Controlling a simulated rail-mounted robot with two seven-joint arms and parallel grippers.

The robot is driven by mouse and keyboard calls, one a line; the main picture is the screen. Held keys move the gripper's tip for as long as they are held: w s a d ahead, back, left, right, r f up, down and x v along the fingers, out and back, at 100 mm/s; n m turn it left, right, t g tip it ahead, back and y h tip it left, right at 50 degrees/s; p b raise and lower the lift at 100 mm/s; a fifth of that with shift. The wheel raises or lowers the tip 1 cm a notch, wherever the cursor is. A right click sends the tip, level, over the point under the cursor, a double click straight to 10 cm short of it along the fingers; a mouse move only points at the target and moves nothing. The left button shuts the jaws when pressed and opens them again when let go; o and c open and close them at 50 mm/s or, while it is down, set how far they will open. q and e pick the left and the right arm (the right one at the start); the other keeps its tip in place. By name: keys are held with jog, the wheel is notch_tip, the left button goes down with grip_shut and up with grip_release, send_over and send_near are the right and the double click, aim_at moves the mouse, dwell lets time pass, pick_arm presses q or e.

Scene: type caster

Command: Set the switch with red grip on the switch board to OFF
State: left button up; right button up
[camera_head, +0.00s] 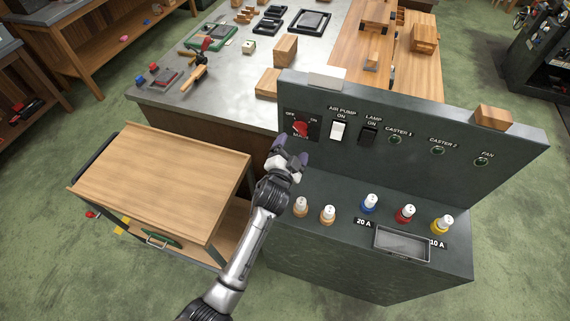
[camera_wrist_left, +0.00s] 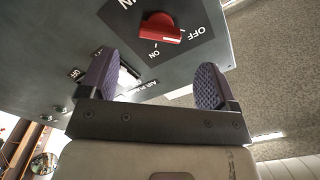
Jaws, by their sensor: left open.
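The switch with the red grip (camera_head: 300,129) is on the upper left of the dark switch board (camera_head: 460,182), on a black plate marked OFF at left, ON at right and MAIN below. In the left wrist view the red grip (camera_wrist_left: 160,28) lies crosswise, ahead of the jaws; which mark it points to I cannot tell for sure. My left gripper (camera_head: 288,150) is open and empty just below and in front of the switch. Its two purple pads (camera_wrist_left: 155,85) stand apart, and neither touches the grip. My right gripper is not in view.
To the right on the board are the white AIR PUMP rocker (camera_head: 338,131), the black LAMP rocker (camera_head: 369,135) and several round buttons. Colored fuse plugs (camera_head: 370,203) and a grey tray (camera_head: 401,243) sit on the ledge below. A wooden cart (camera_head: 165,180) stands at left.

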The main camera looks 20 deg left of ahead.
pick_arm(q)
jog(key=s, duration=0.6)
jog(key=shift+s+d, duration=0.3)
jog(key=shift+d, duration=0.05)
jog(key=f+n+g, duration=0.1)
jog(key=s+a+f+n+g, duration=0.1)
jog(key=f+g, duration=0.1)
jog(key=f+n+g, duration=0.1)
jog(key=n, duration=0.1)
jog(key=shift+s+a+f+y, duration=0.15)
jog(key=shift+s+a+y, duration=0.1)
jog(key=shift+s+y, duration=0.15)
jog(key=s+a+f+n+g+h, duration=0.1)
jog(key=s+f+g, duration=0.25)
jog(key=s, duration=0.75)
jog(key=s+f+g+h, duration=0.15)
jog(key=s+g, duration=0.25)
jog(key=s, duration=0.7)
jog(key=s+a+f+n+g, duration=0.1)
jog(key=s+f+g, duration=0.2)
jog(key=s, duration=0.8)
notch_tip(320, 180, up, 22)
jog(key=p, duration=2.2)
jog(key=shift+w+d, duration=0.25)
jog(key=shift+d, duration=0.05)
